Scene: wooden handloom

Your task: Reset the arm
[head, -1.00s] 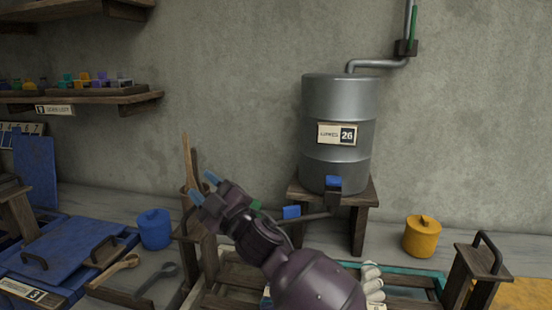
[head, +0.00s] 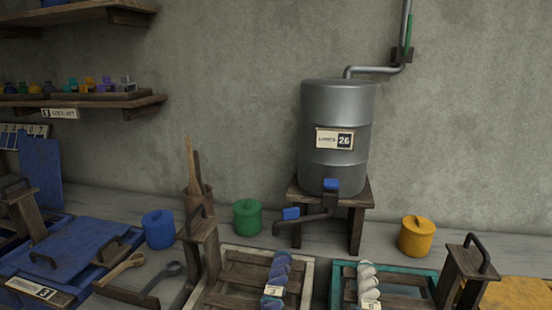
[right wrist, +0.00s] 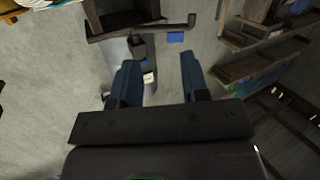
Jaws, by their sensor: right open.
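My right gripper (right wrist: 157,80) shows in the right wrist view with its two blue-grey fingers apart and nothing between them. Behind the fingers that view shows grey wall, a tilted part of the metal drum and wooden shelves. In the head view neither gripper nor arm is visible. My left gripper is in neither view.
A metal drum (head: 338,110) stands on a wooden stand (head: 357,230) with a blue-handled spout (head: 300,221). Two trays hold blue (head: 276,274) and white (head: 368,285) skeins.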

